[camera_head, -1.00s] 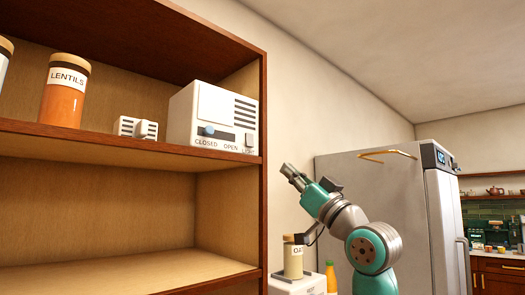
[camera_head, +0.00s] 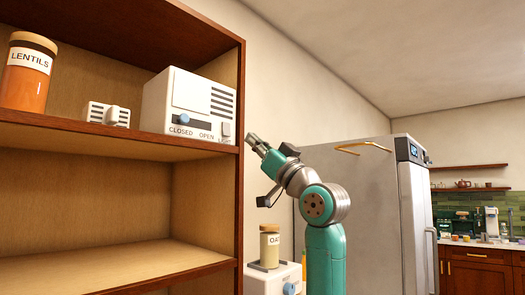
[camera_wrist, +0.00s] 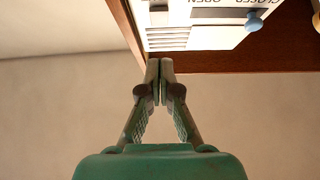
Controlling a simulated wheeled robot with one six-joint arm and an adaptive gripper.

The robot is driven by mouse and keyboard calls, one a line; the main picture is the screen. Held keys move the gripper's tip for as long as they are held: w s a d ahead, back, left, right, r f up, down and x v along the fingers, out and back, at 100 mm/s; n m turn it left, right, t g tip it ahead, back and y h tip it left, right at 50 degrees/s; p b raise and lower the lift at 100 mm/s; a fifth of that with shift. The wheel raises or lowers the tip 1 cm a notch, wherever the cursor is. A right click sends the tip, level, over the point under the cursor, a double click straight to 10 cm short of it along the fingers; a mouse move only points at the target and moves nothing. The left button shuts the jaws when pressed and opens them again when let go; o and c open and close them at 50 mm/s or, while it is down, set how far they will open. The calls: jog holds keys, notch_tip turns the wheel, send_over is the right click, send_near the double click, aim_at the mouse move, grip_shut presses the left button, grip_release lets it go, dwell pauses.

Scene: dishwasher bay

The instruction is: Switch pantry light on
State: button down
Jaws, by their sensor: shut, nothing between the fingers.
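A white box (camera_head: 188,108) stands on the upper shelf board at its right end. Its front has dark vent slots, a blue knob (camera_head: 177,120) above the words CLOSED and OPEN, and a small light-coloured switch (camera_head: 225,129) at the lower right with a partly legible label. My gripper (camera_head: 254,142) is shut and empty, just right of the shelf's right post in the head view. In the wrist view the closed fingertips (camera_wrist: 160,68) point toward the box front (camera_wrist: 195,38), which appears upside down, with the blue knob (camera_wrist: 254,22) to the right. No contact is visible.
The brown wooden shelf unit (camera_head: 240,190) also holds a lentils jar (camera_head: 27,75) and a small white device (camera_head: 107,114). An oats jar (camera_head: 269,246) stands on a white appliance (camera_head: 270,279) below my arm. A tall grey fridge (camera_head: 375,195) stands behind it.

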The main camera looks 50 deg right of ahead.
aim_at(227, 134)
jog(key=w, duration=0.2)
jog(key=w+r, duration=0.1)
jog(key=w, duration=0.1)
jog(key=w+r, duration=0.1)
jog(key=w, duration=0.1)
jog(key=shift+a+r, duration=0.1)
jog(key=shift+w, duration=0.65)
jog(key=shift+w, duration=0.1)
jog(key=shift+w+f, duration=0.25)
jog(key=shift+w, duration=0.15)
jog(key=shift+s, duration=0.1)
